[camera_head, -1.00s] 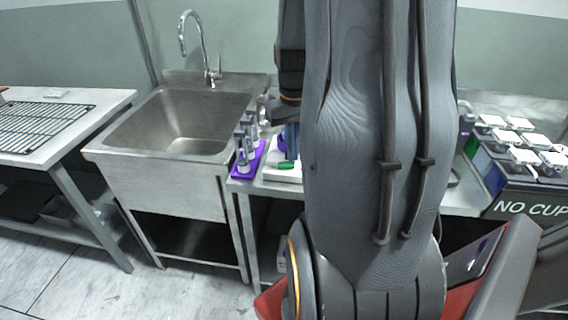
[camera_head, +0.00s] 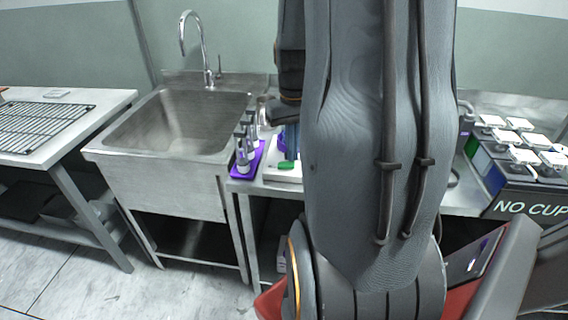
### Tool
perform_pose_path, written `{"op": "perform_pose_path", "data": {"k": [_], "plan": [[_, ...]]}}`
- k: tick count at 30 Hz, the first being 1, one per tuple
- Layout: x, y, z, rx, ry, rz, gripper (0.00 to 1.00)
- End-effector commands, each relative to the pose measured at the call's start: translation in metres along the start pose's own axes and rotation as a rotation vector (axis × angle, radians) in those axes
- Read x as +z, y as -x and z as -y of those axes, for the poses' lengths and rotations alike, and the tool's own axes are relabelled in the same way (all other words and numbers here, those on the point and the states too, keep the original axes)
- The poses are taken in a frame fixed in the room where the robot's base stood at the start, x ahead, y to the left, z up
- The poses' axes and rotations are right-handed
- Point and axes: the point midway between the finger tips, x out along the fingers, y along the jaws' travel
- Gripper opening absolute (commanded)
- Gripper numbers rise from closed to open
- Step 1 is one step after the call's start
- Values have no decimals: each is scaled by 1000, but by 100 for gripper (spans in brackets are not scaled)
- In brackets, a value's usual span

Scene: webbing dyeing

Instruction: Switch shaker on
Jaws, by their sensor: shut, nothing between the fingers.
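The shaker (camera_head: 284,178) is a low white device on the steel table right of the sink. A green switch (camera_head: 286,166) shows on its front left part. A bluish upright object (camera_head: 290,142) stands at or just behind it, partly covered. My large grey arm hides the right part of the shaker. My dark wrist link is above and behind the shaker's left side. The gripper's fingers are hidden behind my arm, so I cannot see whether they touch the switch.
A purple rack (camera_head: 246,169) with several grey-capped bottles stands left of the shaker. A steel sink (camera_head: 187,125) with a tall tap (camera_head: 205,60) is further left. A wire grid (camera_head: 40,127) lies on the left table. A box marked NO CUP (camera_head: 525,207) stands at right.

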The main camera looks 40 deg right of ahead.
Motion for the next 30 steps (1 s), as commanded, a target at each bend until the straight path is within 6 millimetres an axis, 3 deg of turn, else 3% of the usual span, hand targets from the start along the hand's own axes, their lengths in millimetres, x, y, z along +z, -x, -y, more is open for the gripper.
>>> {"op": "perform_pose_path", "data": {"k": [30], "plan": [[0,-10,0,0,0,1,0]]}}
